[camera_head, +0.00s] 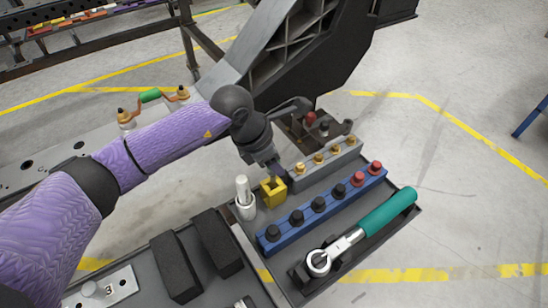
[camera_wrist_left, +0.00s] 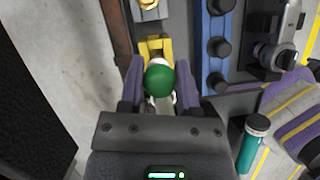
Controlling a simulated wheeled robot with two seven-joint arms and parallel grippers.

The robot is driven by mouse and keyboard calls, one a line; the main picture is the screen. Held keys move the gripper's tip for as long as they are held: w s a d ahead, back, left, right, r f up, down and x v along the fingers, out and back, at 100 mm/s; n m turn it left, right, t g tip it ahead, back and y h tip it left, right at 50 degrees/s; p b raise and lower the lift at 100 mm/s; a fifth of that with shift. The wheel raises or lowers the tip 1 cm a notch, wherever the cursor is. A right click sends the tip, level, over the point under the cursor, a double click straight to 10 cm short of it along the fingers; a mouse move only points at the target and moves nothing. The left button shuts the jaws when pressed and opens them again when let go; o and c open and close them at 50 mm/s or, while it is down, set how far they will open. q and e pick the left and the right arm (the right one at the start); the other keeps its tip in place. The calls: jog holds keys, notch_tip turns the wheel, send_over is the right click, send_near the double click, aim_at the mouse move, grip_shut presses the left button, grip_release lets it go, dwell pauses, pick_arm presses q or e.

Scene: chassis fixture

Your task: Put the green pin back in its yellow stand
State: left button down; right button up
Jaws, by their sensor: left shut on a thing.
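My left gripper (camera_head: 275,168) points down just above the yellow stand (camera_head: 273,192). It is shut on the green pin (camera_wrist_left: 160,80), whose round green head shows between the fingers in the left wrist view. In that view the yellow stand (camera_wrist_left: 155,46) lies just beyond the pin head. The pin's lower part is hidden under its head, so I cannot tell whether it touches the stand. In the head view the gripper hides the pin. My right gripper is not in view.
A white peg (camera_head: 243,195) stands left of the yellow stand. A blue rail with black and red knobs (camera_head: 320,207) and a grey rail with gold knobs (camera_head: 328,157) lie close by. A teal-handled ratchet (camera_head: 388,212) lies at the right. Black blocks (camera_head: 175,265) stand at lower left.

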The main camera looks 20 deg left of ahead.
aim_at(274, 181)
pick_arm(q)
jog(key=shift+f, duration=0.1)
dwell(0.5)
jog(key=shift+f, duration=0.4)
jog(key=shift+f+b, duration=0.7)
jog(key=shift+f, duration=0.15)
jog(key=shift+f, duration=0.3)
jog(key=shift+f+b, duration=0.55)
jog(key=shift+f, duration=0.2)
